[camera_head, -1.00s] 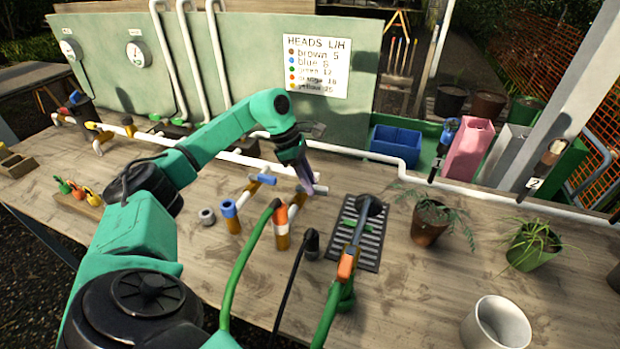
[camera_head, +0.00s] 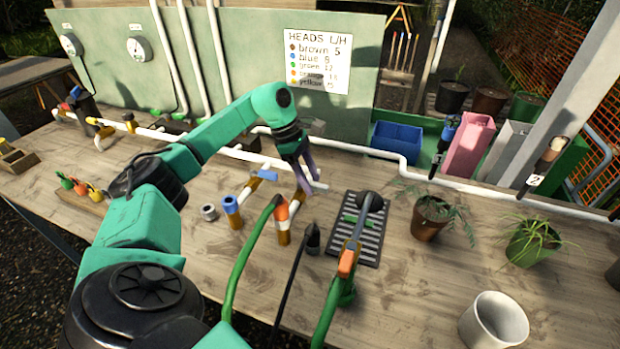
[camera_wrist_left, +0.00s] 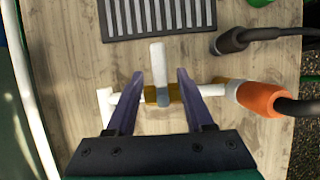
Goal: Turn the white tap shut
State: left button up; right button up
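The white tap's lever (camera_wrist_left: 158,58) shows in the left wrist view, sticking out from a grey-blue hub on a brass body (camera_wrist_left: 178,92). My left gripper (camera_wrist_left: 159,78) is open, with one purple finger on each side of the lever and a visible gap to each. In the head view my left gripper (camera_head: 308,190) reaches down by the brass tap with the orange hose connector (camera_head: 282,212). There the fingers largely hide the lever. My right gripper is not in view.
A blue-collared pipe (camera_head: 231,212) with a blue lever (camera_head: 267,176) stands left of my gripper. A black drain grate (camera_head: 368,240) lies to the right. Green and black hoses run in front. Plant pots and a white mug (camera_head: 494,322) stand on the right side.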

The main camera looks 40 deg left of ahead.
pick_arm(q)
jog(key=v, duration=1.4)
jog(key=shift+r, duration=0.25)
